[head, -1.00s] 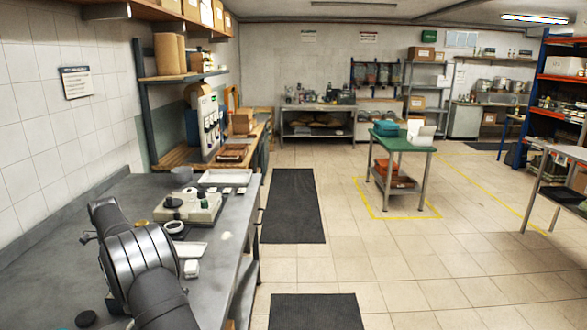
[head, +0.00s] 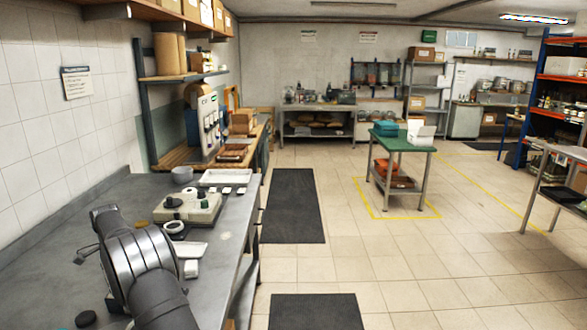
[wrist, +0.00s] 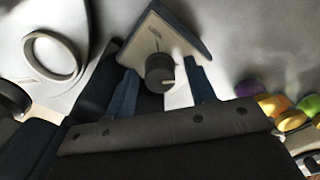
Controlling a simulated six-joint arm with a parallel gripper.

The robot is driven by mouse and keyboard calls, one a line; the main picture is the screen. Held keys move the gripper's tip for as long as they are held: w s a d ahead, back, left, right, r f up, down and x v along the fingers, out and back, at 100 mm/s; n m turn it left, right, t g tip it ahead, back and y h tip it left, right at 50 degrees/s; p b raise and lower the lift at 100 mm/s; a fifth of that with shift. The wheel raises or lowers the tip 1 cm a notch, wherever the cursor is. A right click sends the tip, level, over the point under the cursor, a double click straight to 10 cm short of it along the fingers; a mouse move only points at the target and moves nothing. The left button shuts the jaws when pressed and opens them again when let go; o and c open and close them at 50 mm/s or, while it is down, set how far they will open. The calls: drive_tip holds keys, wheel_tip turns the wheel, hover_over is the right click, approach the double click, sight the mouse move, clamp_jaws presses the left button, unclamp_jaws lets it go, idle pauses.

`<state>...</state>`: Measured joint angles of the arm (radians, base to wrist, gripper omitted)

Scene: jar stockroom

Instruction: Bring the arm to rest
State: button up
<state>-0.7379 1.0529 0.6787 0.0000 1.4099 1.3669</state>
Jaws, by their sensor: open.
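My gripper (wrist: 162,92) is open in the wrist view, its two dark blue fingers spread apart. A beige plate with a dark edge (wrist: 150,38) and a black knob (wrist: 160,68) shows between and beyond the fingers. I cannot tell how far the plate is from them, and nothing is seen gripped. In the head view my arm stands over the near left of the grey bench (head: 60,255), and its links hide most of the gripper.
A beige device (head: 188,208), a white tray (head: 225,177) and a grey pot (head: 182,174) stand on the bench beyond my arm. The wrist view shows a pale ring (wrist: 36,76) at left and purple (wrist: 248,88) and yellow (wrist: 275,105) round things at right.

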drive_tip(key=n, duration=0.7)
drive_tip(key=shift+n, duration=0.3)
